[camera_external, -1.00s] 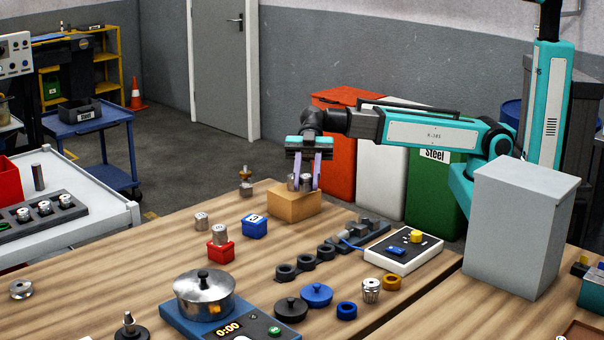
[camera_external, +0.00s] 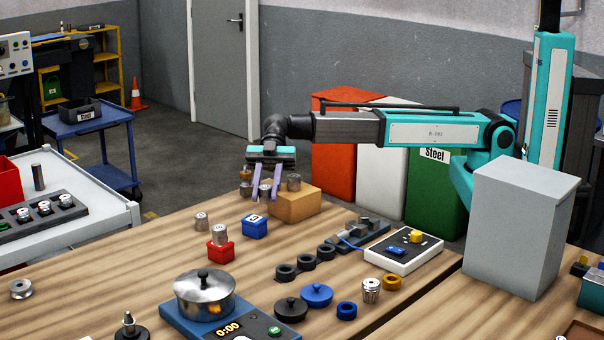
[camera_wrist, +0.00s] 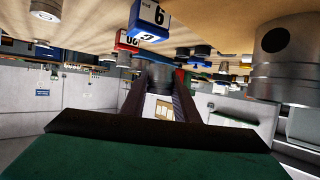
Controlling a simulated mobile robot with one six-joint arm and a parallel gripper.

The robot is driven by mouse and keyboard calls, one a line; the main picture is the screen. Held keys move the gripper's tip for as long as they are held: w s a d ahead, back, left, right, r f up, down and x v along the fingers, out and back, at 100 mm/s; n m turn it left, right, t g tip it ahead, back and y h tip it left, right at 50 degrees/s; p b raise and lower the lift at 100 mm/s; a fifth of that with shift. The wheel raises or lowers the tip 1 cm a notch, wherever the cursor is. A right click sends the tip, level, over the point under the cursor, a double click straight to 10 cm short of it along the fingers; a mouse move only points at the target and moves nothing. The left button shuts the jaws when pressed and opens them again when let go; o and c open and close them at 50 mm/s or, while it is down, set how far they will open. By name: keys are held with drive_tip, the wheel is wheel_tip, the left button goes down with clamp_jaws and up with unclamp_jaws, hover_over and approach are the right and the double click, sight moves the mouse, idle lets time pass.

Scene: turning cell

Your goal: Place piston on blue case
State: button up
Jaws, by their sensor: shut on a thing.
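My gripper (camera_external: 265,190) is shut on a grey metal piston (camera_external: 266,189), held upright between its purple fingers, left of the wooden block and above the table. In the wrist view the blue case (camera_wrist: 150,20) is ahead of the fingers, at top centre. The held piston (camera_wrist: 160,78) shows partly between the dark fingers.
A second piston (camera_external: 294,183) stands on the wooden block (camera_external: 298,206). A red case (camera_external: 221,252) holds a piston (camera_external: 219,234), with another piston (camera_external: 201,221) behind it. A pot (camera_external: 204,294) and several rings are nearer the front.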

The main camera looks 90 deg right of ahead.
sight(254, 218)
drive_tip(key=shift+w+a+f+p, duration=0.1)
drive_tip(key=shift+w+a, duration=0.15)
drive_tip(key=shift+w, duration=0.25)
drive_tip(key=shift+w+a+p, duration=0.15)
drive_tip(key=shift+w+a, duration=0.1)
drive_tip(key=shift+w, duration=0.3)
drive_tip(key=shift+w+a+f+p, duration=0.1)
drive_tip(key=shift+w+a, duration=0.15)
drive_tip(key=shift+w, duration=0.25)
drive_tip(key=shift+f, duration=0.1)
drive_tip(key=shift+f+p, duration=0.65)
drive_tip(key=shift+f, duration=0.95)
drive_tip(key=shift+f, duration=0.15)
drive_tip(key=o, duration=1.1)
drive_tip(key=b+v, duration=0.2)
drive_tip(key=v, duration=1)
drive_tip(key=shift+b, duration=0.35)
